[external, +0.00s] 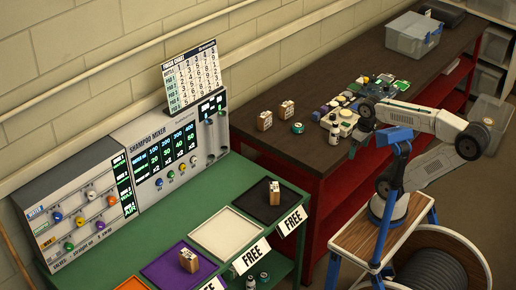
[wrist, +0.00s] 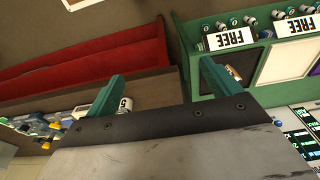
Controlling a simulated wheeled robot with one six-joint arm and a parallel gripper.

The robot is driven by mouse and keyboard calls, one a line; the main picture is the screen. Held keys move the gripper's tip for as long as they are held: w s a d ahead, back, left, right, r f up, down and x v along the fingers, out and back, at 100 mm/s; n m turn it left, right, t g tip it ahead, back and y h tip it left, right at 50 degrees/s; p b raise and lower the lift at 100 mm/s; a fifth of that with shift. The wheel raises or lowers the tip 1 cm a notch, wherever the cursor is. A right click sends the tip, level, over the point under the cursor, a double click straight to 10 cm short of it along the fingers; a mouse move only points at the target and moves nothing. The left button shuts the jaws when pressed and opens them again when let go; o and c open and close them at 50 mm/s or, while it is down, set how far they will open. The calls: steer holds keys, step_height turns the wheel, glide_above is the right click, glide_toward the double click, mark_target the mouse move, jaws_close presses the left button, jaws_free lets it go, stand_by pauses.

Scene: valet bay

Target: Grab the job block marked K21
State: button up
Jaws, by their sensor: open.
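Several small tan job blocks with white labels show in the external view, the markings too small to read, so I cannot tell which is K21. Two blocks, one on the left (external: 264,121) and one on the right (external: 287,109), stand on the dark bench top. Another block (external: 274,192) stands on the black tray (external: 252,205), and one more (external: 188,260) on the purple tray (external: 165,272). My gripper (external: 358,143) is open and empty near the bench's front edge, right of the blocks. Its teal fingers (wrist: 160,85) are spread in the wrist view, where a block (wrist: 233,73) lies beyond the right finger.
A white bottle (external: 334,132), a teal-and-white can (external: 297,128) and a cluster of small parts (external: 362,92) stand near my gripper on the bench. A grey bin (external: 413,36) is at the far end. The cream tray (external: 228,235) is empty. FREE signs (external: 291,221) line the green counter's front.

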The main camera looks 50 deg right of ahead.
mark_target(288, 104)
steer(key=w+d+f+m+t+h, duration=0.1)
steer(key=w+d+t, duration=0.35)
steer(key=w, duration=0.95)
steer(key=w+d+f+m+t+h, duration=0.15)
steer(key=w+d, duration=0.55)
steer(key=w, duration=0.7)
steer(key=w+d+f+t, duration=0.2)
steer(key=w+f, duration=0.1)
steer(key=w, duration=0.4)
steer(key=w+d+f+n+t+y, duration=0.1)
steer(key=w+d+f+t, duration=0.1)
steer(key=w, duration=0.6)
steer(key=w+d+f+t, duration=0.2)
steer(key=w+d+f, duration=0.2)
steer(key=w, duration=0.3)
steer(key=shift+w+d+f+n, duration=0.1)
steer(key=shift+w+d+n, duration=0.05)
steer(key=shift+w+n, duration=0.25)
steer(key=c, duration=1.1)
